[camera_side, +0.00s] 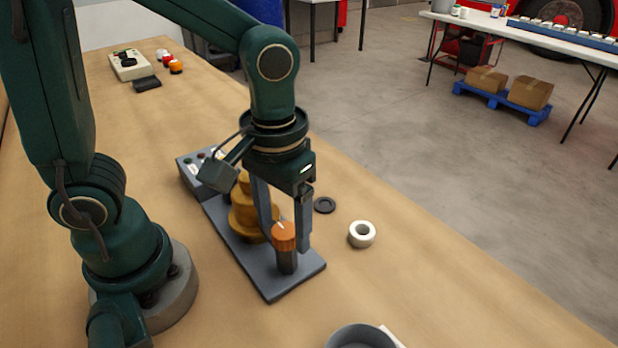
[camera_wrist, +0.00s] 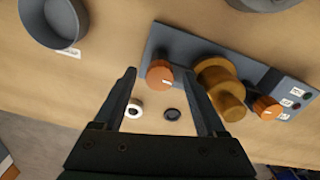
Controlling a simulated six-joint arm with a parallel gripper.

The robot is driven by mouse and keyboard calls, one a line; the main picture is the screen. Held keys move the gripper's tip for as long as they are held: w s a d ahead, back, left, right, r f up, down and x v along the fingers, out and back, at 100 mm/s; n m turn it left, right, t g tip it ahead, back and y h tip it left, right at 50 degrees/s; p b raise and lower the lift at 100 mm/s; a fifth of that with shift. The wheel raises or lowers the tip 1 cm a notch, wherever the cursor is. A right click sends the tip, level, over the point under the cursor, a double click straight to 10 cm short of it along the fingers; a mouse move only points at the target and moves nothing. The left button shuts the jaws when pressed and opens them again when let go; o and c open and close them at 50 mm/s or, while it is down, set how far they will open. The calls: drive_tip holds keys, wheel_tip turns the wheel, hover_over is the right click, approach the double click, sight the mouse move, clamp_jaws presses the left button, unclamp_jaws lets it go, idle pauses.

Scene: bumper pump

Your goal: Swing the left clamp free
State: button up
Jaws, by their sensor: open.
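A grey base plate (camera_side: 280,286) carries a brass-coloured stepped pump body (camera_side: 243,215). A clamp with an orange cap (camera_side: 284,236) on a dark post stands at the plate's near end. In the wrist view this left clamp (camera_wrist: 160,72) shows left of the pump body (camera_wrist: 222,88), with a small white mark on its cap. A second orange-capped clamp (camera_wrist: 266,107) is right of the pump. My gripper (camera_side: 283,240) is open and points down, its fingers on either side of the near clamp's cap. In the wrist view my gripper (camera_wrist: 160,71) shows the cap between its fingertips; contact cannot be told.
A white ring (camera_side: 362,234) and a black ring (camera_side: 325,205) lie right of the plate. A grey bowl (camera_side: 362,338) is at the near edge of view. A box with buttons (camera_side: 195,163) adjoins the plate's far end. Open tabletop lies to the right.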

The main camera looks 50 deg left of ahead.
drive_tip(key=shift+f, duration=0.15)
clamp_jaws()
drive_tip(key=shift+m, duration=0.4)
drive_tip(key=m, duration=0.4)
drive_tip(key=shift+a, duration=0.1)
drive_tip(key=m, duration=0.8)
drive_tip(key=shift+a+m, duration=0.1)
drive_tip(key=shift+m, duration=0.3)
drive_tip(key=shift+w+m, duration=0.1)
drive_tip(key=shift+m, duration=1.8)
